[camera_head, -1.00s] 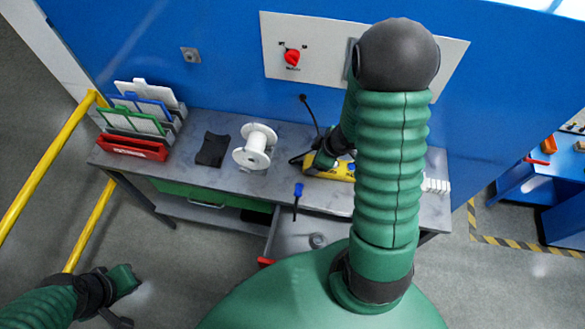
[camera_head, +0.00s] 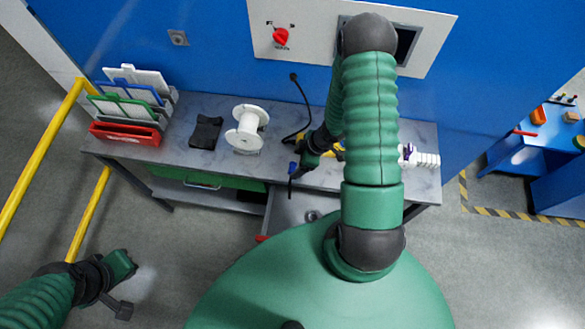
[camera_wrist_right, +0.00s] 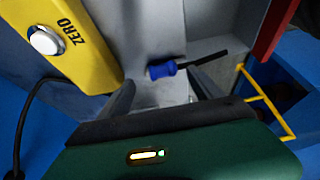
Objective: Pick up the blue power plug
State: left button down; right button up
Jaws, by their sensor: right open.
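The blue power plug (camera_head: 293,167) lies near the front edge of the grey workbench in the head view, its black end pointing toward the front. In the right wrist view the blue plug (camera_wrist_right: 162,70) lies crosswise just beyond my fingertips, its black part running right. My right gripper (camera_head: 301,160) is right beside the plug in the head view and partly covers that area. In the wrist view its two dark fingers (camera_wrist_right: 162,88) are apart with nothing between them. My left gripper (camera_head: 120,285) hangs over the floor at lower left, away from the bench; its jaw state is unclear.
A yellow box (camera_wrist_right: 75,40) with a white button is close beside the right gripper. A white spool (camera_head: 247,130), a black holder (camera_head: 206,132) and a file rack (camera_head: 125,133) stand left on the bench (camera_head: 185,150). An open drawer (camera_head: 285,207) juts out in front.

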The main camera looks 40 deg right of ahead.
aim_at(293, 165)
jog(key=x, duration=0.2)
jog(key=shift+w+f, duration=0.1)
jog(key=shift+f, duration=0.15)
jog(key=shift+w, duration=0.15)
jog(key=shift+a, duration=0.1)
jog(key=c, duration=1.6)
jog(key=shift+r, duration=0.1)
